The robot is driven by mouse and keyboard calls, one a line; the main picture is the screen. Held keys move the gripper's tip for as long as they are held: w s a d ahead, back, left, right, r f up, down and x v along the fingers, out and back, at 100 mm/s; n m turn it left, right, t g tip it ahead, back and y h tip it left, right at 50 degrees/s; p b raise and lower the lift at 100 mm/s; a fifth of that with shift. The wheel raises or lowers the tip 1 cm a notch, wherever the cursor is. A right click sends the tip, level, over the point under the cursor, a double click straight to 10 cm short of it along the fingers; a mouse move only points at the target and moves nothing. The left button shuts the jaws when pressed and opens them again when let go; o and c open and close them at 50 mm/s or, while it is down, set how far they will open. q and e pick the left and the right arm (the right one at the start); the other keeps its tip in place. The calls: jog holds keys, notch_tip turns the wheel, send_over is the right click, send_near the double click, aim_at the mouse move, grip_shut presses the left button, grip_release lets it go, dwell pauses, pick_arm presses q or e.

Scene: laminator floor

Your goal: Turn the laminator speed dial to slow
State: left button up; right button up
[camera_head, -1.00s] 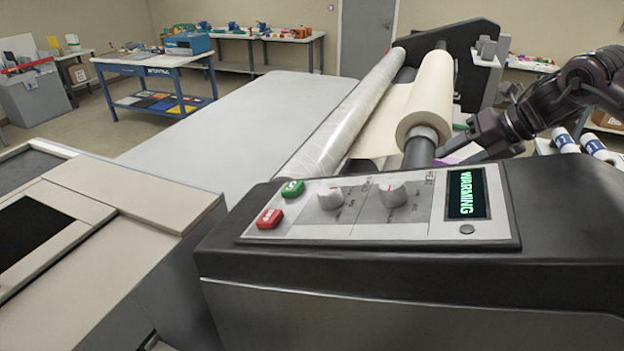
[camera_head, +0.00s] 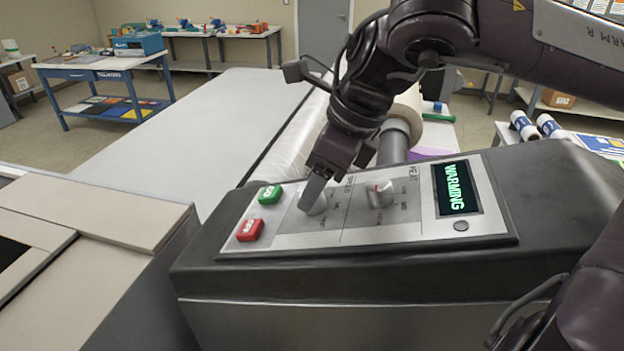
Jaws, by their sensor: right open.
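The laminator's control panel (camera_head: 400,234) lies on top of the dark machine housing. The speed dial (camera_head: 321,207) is the left of two pale knobs, and my right gripper partly hides it. The speed dial's pointer is hidden. My left gripper is not in view.
A green button (camera_head: 270,194) and a red button (camera_head: 250,230) sit left of the dials. Rollers (camera_head: 394,140) stand behind the panel. A pale machine (camera_head: 110,215) stands at the left.

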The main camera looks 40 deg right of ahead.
jog(key=shift+x, duration=0.8)
jog(key=c, duration=1)
